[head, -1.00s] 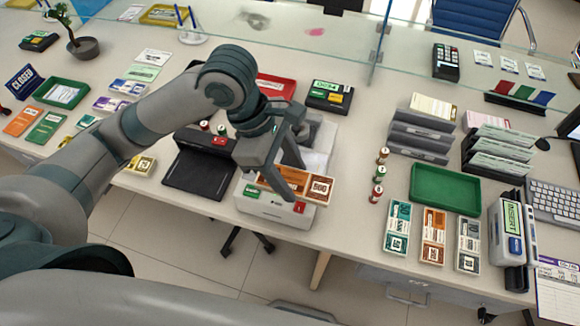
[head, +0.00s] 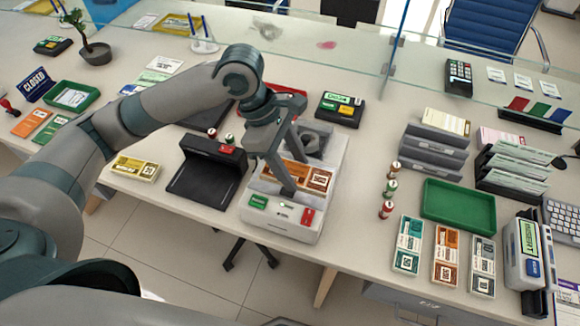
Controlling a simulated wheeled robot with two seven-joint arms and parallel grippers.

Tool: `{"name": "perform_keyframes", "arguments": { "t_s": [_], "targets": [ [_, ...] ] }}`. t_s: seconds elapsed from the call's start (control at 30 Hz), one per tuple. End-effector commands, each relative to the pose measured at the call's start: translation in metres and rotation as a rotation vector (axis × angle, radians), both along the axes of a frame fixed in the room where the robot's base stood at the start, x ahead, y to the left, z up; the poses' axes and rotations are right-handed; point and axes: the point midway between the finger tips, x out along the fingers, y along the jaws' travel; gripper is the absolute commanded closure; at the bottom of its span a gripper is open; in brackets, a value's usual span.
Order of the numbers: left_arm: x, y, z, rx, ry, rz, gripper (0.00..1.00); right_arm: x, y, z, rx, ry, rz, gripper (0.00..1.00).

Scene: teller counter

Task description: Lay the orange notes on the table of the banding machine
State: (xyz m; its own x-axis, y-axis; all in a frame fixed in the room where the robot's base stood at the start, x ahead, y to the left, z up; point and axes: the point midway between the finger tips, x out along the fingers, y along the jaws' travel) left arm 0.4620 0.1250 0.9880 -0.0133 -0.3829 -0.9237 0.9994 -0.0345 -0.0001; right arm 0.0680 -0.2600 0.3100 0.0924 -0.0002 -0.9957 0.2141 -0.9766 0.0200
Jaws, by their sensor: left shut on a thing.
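The orange notes (head: 318,178) are a flat orange and brown bundle with a white label. My left gripper (head: 292,181) is shut on them, with one finger across the near side of the bundle. The bundle lies level at the white banding machine (head: 270,226), over its table behind the front panel with green and red buttons. I cannot tell whether its underside touches the table. The far finger is partly hidden. My right gripper is not in view.
A black counting device (head: 205,178) stands left of the machine, with yellow notes (head: 135,168) beyond it. To the right are small rolls (head: 389,188), a green tray (head: 458,206) and bundles in slots, one orange (head: 446,256). A glass screen runs behind.

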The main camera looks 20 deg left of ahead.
Motion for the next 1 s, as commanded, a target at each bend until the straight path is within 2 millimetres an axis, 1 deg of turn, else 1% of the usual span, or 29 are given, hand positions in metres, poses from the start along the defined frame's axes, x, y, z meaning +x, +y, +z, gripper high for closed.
{"name": "perform_keyframes", "arguments": {
  "t_s": [0.03,0.1,0.2,0.3,0.43,0.73,0.87,1.0],
  "targets": [
    [0.009,0.005,-0.005,0.002,0.004,0.006,0.78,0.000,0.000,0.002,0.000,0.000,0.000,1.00],
    [0.020,0.010,-0.012,0.002,0.002,0.006,0.78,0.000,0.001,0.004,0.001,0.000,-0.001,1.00],
    [0.032,0.015,-0.020,0.002,0.001,0.004,0.78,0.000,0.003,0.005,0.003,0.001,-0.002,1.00],
    [0.039,0.018,-0.025,0.000,0.000,0.002,0.78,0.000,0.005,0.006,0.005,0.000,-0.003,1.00],
    [0.041,0.020,-0.027,0.000,-0.001,0.000,0.78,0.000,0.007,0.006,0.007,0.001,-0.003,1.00],
    [0.041,0.020,-0.029,0.001,0.000,0.000,0.78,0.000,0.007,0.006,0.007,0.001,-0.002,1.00],
    [0.040,0.020,-0.039,0.001,0.003,0.000,0.78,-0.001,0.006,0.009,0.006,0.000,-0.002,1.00],
    [0.040,0.020,-0.057,0.001,0.003,0.001,0.78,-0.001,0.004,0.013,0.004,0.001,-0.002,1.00]
  ]
}}
